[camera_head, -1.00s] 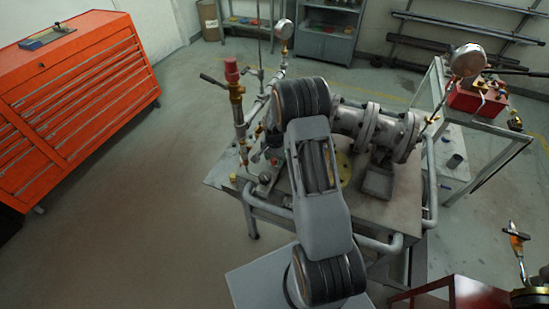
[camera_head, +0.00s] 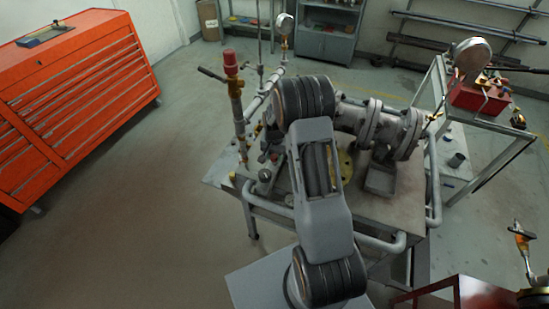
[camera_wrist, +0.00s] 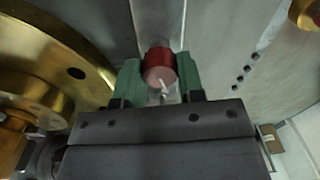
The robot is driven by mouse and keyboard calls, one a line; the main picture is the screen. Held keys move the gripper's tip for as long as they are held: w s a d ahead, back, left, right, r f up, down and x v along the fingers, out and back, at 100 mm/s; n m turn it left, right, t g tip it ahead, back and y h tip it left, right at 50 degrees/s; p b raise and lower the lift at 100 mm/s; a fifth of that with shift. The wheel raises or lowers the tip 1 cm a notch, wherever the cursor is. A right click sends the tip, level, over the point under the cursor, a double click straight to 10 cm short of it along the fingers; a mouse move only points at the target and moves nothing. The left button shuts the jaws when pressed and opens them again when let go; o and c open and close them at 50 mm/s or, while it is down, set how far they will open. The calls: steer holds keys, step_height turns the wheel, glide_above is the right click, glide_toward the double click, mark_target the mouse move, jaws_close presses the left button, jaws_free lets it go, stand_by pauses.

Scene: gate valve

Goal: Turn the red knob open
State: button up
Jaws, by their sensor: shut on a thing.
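The red knob (camera_wrist: 158,62) shows in the wrist view as a small round red piece with a paler pinkish face and a white mark on it. My gripper (camera_wrist: 160,80) has one green finger on each side of the knob and is shut on it. In the head view my arm hides the knob and my gripper. The valve's grey flanged pipe (camera_head: 372,125) runs to the right from behind my arm. The gate valve stands on a metal table (camera_head: 400,205).
A large brass-coloured disc (camera_wrist: 45,65) lies close on the left in the wrist view. A red-capped pipe fitting (camera_head: 231,62) rises left of my arm. An orange tool cabinet (camera_head: 75,100) stands at the left. The floor (camera_head: 140,235) between cabinet and table is clear.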

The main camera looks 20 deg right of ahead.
mark_target(274, 155)
steer(key=n+b, duration=0.2)
steer(key=n, duration=0.1)
steer(key=shift+f+n, duration=0.15)
steer(key=shift+n, duration=0.25)
steer(key=n+b, duration=0.1)
steer(key=n, duration=0.2)
steer(key=shift+n+b, duration=0.3)
steer(key=shift+b, duration=0.1)
steer(key=n+b, duration=0.1)
steer(key=n, duration=0.2)
steer(key=shift+n, duration=0.3)
steer(key=shift+n+b, duration=0.6)
steer(key=shift+n, duration=1.4)
steer(key=o, duration=0.9)
step_height(274, 155, up, 14)
steer(key=shift+r+b, duration=0.1)
steer(key=shift+b, duration=0.25)
